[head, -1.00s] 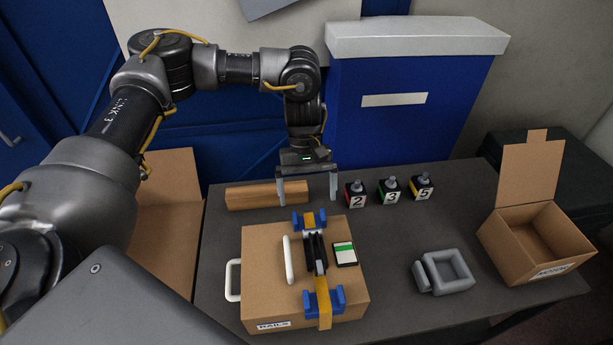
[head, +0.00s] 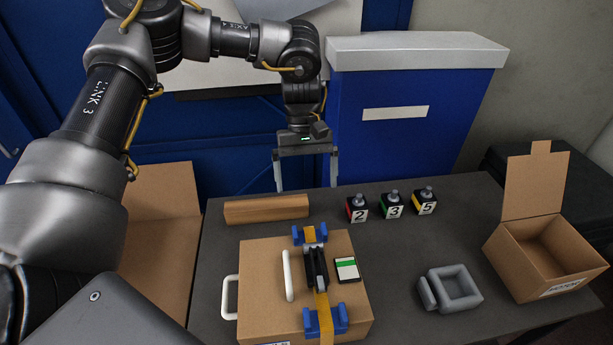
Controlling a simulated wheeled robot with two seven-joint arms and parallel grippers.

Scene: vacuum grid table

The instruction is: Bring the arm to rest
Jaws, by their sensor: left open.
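My left gripper (head: 306,172) points down above the back of the dark table (head: 394,262). Its two fingers are apart with nothing between them. It is behind and above the closed cardboard box (head: 262,305), clear of it. On that box lie a yellow strap held by blue brackets (head: 325,321), a black tool-like piece, a white bar and a small card with a green stripe (head: 346,269). My right gripper does not show.
A wooden block (head: 266,209) lies near the gripper. Three numbered small containers (head: 391,205) stand to its right. A grey square frame (head: 457,287) and an open cardboard box (head: 547,255) are at the right. A blue bin (head: 410,125) stands behind the table.

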